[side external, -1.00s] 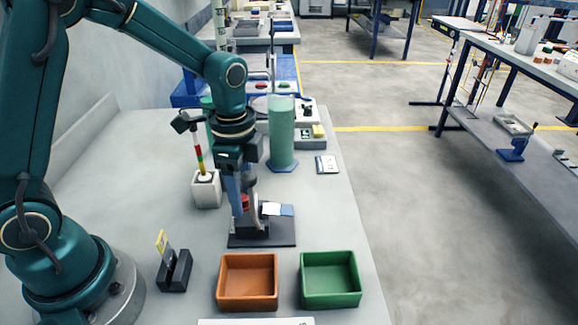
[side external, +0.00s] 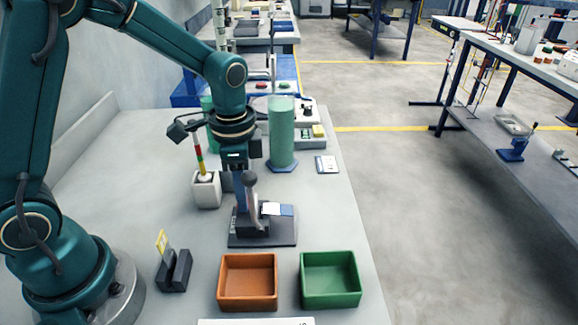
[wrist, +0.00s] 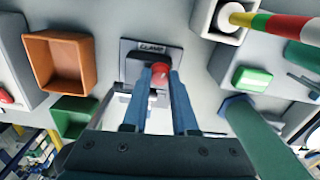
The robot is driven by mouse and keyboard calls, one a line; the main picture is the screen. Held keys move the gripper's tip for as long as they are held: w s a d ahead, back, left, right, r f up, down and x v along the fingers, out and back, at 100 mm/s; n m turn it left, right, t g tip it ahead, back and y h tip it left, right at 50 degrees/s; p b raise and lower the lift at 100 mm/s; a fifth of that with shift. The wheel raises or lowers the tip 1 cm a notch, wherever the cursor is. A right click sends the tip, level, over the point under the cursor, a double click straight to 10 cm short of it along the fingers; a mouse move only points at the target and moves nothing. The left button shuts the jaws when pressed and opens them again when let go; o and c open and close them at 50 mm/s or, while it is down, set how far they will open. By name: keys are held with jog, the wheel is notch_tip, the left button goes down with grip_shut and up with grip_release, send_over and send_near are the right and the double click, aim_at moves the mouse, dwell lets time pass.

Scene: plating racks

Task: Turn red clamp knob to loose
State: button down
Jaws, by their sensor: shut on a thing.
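The red clamp knob (wrist: 160,69) sits between the tips of my gripper's two blue fingers in the wrist view. My gripper (wrist: 161,80) points down and is shut on the knob. In the side external view my gripper (side external: 240,198) stands over the clamp's dark base plate (side external: 262,241); the knob is hidden there behind the grey lever (side external: 253,205) with a dark ball top. The plate, marked CLAMP, also shows in the wrist view (wrist: 130,47). A white and blue piece (side external: 279,209) lies at the clamp's right side. I cannot read the knob's turn position.
An orange bin (side external: 248,303) and a green bin (side external: 330,300) stand in front. A white holder (side external: 207,191) with a striped rod is to the left, a green cylinder (side external: 282,135) behind. A dark slotted block (side external: 174,271) holds a yellow piece.

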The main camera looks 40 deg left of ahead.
jog(key=shift+n, duration=1.7)
jog(key=c, duration=0.7)
grip_release()
